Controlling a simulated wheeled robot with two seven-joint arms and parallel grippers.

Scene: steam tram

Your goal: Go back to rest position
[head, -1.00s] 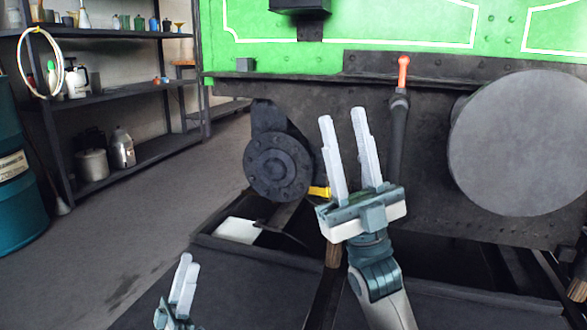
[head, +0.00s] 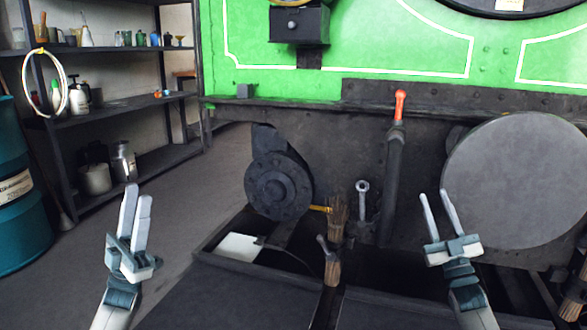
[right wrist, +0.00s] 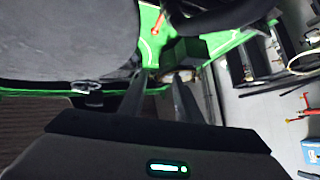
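My left gripper (head: 139,194) is raised at the left in the head view, in front of the floor near the shelf. Its two pale fingers point up and are seen at a slant; they look apart, with nothing between them. My right gripper (head: 435,193) is raised at the right, in front of the dark frame of the tram and left of the big grey disc (head: 520,180). Its fingers are apart and empty. In the right wrist view, the dark fingers of my right gripper (right wrist: 160,78) also stand apart with nothing held.
The tram's green side (head: 350,52) and a red-topped lever (head: 399,106) are ahead. A round dark flange (head: 277,186), a wrench (head: 362,195) and brushes (head: 332,268) stand between the arms. A shelf (head: 130,100) and teal drum (head: 15,215) are left.

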